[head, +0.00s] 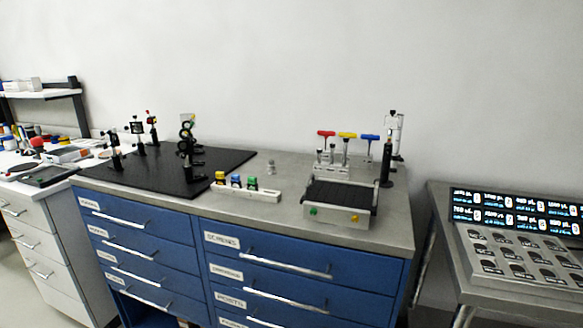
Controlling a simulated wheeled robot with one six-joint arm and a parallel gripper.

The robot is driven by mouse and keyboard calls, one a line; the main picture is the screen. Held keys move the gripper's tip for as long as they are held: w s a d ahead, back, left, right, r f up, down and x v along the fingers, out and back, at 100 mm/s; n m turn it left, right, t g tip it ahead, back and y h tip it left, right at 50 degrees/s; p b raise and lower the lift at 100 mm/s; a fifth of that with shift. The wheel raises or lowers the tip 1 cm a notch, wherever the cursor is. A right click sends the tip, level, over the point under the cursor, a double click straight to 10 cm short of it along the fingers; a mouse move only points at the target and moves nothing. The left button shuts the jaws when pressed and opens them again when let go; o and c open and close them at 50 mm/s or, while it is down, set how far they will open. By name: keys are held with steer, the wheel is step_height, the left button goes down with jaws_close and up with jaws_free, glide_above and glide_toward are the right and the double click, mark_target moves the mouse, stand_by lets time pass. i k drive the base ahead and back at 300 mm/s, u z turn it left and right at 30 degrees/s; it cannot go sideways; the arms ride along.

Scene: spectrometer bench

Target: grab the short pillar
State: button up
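A small grey metallic piece (271,167), which looks like the short pillar, stands on the grey bench top (300,160) just right of the black breadboard (228,160). It is small in the view, so its details cannot be made out. My gripper is not in view.
Several black optical mounts (187,150) stand on the breadboard. A white rack with coloured-top items (262,195) lies in front of the grey piece. Right of it are T-handled tools (347,137), a grey box (340,212) and a black post (387,165). A console table (440,200) stands right.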

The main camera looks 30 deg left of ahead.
mark_target(271, 170)
steer(key=u, duration=1.8)
steer(key=k, duration=0.65)
steer(key=u, duration=0.85)
steer(key=i, duration=2.4)
steer(key=z, duration=0.8)
steer(key=i, duration=0.7)
steer(key=z, duration=1.4)
steer(key=i, duration=0.55)
steer(key=z, duration=0.45)
